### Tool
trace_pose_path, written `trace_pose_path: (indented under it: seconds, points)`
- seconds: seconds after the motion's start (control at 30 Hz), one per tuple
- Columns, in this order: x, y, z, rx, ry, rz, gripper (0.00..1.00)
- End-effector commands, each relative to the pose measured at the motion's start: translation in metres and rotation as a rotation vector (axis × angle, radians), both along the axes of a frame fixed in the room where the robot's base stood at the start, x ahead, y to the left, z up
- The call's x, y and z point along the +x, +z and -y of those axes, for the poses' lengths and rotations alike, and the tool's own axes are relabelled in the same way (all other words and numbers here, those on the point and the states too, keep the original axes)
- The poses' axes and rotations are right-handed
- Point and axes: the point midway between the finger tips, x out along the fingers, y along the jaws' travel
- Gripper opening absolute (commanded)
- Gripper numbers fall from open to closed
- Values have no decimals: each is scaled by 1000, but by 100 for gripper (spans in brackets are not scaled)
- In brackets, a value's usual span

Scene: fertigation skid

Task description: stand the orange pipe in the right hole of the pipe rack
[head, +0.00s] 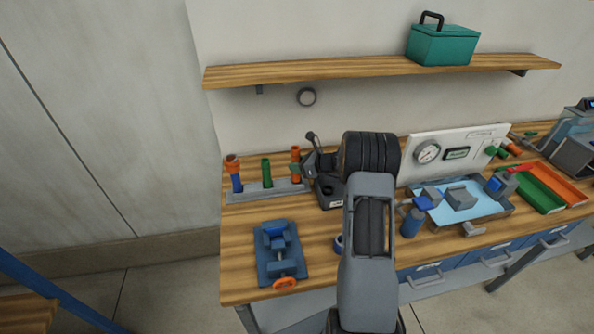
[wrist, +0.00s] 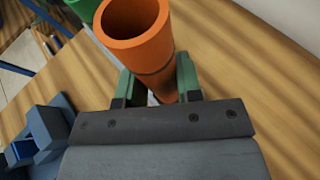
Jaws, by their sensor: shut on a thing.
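The orange pipe (wrist: 135,30) stands between the green fingertips of my gripper (wrist: 158,92), which is shut on it. In the head view the orange pipe (head: 295,155) looks upright over the right end of the grey pipe rack (head: 248,196), with my gripper (head: 298,168) at its right side. Its lower end meets the rack's right end in the picture; whether it sits in the hole I cannot tell. A green pipe (head: 266,172) stands in the middle of the rack.
A blue vise (head: 280,250) with an orange handle sits in front of the rack. A wooden shelf (head: 340,70) with a teal toolbox (head: 442,46) is above. Bare bench surrounds the vise.

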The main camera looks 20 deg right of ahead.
Motion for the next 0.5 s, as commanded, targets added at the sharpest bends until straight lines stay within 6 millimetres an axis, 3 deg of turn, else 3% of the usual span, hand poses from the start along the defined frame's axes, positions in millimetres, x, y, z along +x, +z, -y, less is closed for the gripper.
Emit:
trace_pose_path:
  seconds: [0.23,0.5]
  points:
    - [1,-28,0,2,0,-3,10]
    - [1,-32,0,1,0,-1,10]
